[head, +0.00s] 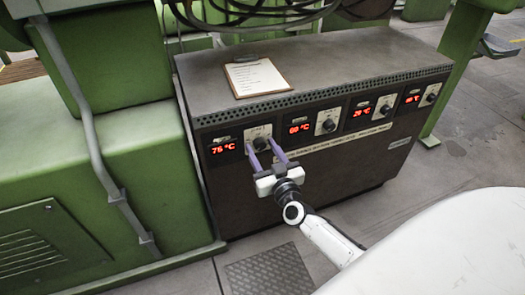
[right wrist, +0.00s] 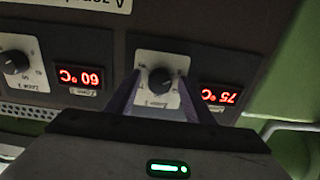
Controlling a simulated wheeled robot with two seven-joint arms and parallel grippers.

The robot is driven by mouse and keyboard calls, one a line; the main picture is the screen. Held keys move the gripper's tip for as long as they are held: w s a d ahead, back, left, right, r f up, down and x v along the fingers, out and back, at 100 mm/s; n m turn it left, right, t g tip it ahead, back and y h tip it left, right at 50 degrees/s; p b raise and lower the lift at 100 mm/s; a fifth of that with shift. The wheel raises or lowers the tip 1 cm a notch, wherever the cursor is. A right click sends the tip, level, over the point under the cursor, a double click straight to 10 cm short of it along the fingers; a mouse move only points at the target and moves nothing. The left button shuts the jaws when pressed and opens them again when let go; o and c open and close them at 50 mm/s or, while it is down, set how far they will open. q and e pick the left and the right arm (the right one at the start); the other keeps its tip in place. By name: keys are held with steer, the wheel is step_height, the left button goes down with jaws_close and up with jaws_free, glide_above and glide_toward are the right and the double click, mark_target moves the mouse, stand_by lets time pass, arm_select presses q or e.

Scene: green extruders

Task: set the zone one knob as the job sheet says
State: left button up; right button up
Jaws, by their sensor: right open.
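The zone one knob (head: 260,143) is a dark round knob on a pale plate at the left end of the control panel. It also shows in the right wrist view (right wrist: 160,80). The red zone one display (head: 223,148) beside it reads about 75 °C; the last digit is blurred. My right gripper (head: 264,147) is open, its two purple fingers reaching to either side of the knob. I cannot tell whether they touch it. The job sheet (head: 255,77) lies on a clipboard on top of the cabinet; its text is too small to read. My left gripper is out of view.
More knobs and displays run to the right: one reads 60 °C (head: 299,128), with its knob (head: 328,125) beside it. Cables (head: 260,14) hang over the back of the cabinet top. A green machine (head: 90,130) stands close on the left. The floor in front is clear.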

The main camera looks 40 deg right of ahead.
steer(key=c, duration=1)
steer(key=shift+c, duration=0.2)
